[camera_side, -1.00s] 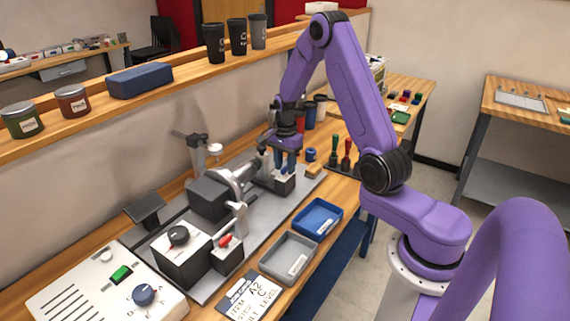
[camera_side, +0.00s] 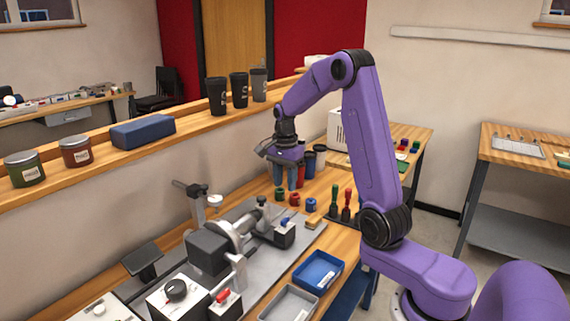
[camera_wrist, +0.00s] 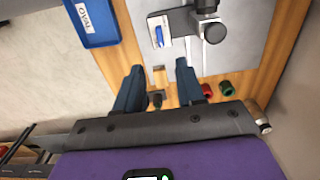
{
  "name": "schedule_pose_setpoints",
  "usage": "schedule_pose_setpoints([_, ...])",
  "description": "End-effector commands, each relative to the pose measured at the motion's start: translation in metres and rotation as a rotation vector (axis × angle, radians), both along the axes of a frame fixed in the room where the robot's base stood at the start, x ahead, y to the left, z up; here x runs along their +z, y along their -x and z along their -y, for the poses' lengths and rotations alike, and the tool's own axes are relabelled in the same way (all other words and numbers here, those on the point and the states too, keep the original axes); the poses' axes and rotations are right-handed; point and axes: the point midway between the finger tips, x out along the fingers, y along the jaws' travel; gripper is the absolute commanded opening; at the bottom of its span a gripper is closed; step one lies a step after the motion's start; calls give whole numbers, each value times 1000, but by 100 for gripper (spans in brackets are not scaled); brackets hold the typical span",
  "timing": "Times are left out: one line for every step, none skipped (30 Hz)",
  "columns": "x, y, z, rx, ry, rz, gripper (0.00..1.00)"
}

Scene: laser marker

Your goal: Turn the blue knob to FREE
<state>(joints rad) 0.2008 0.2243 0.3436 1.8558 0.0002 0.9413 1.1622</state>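A small blue knob (camera_side: 285,222) sits on top of a white-faced block (camera_side: 284,236) at the far right end of the grey fixture. In the wrist view the blue knob (camera_wrist: 159,37) shows as a narrow bar on the white label face, near the top of the picture. Its marking is too small to read. My gripper (camera_side: 286,184) is raised above the bench, beyond the knob and apart from it. The wrist view shows its two blue fingers (camera_wrist: 160,66) spread with nothing held between them.
A block with a red lever (camera_side: 223,296) and one with a black dial (camera_side: 176,290) stand at the fixture's near end. A blue tray (camera_side: 318,272) lies beside the fixture.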

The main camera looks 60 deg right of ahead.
Motion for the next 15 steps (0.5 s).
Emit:
schedule_pose_setpoints([11,-1,0,0,2,5,38])
schedule_pose_setpoints([17,-1,1,0,2,5,38])
schedule_pose_setpoints([23,-1,0,0,2,5,38])
schedule_pose_setpoints([28,0,0,0,1,4,38])
schedule_pose_setpoints([32,-1,0,0,2,4,38])
schedule_pose_setpoints([37,-1,0,0,2,4,38])
schedule_pose_setpoints([40,-1,0,0,1,3,38])
schedule_pose_setpoints([43,-1,0,0,1,2,38])
schedule_pose_setpoints([46,-1,0,0,1,2,38])
schedule_pose_setpoints([48,-1,0,0,1,2,38])
schedule_pose_setpoints([50,0,0,0,0,1,38])
schedule_pose_setpoints([52,0,0,0,0,1,38])
schedule_pose_setpoints([53,0,0,0,0,1,38])
schedule_pose_setpoints([53,0,0,0,0,1,38])
schedule_pose_setpoints([54,0,0,0,0,0,38])
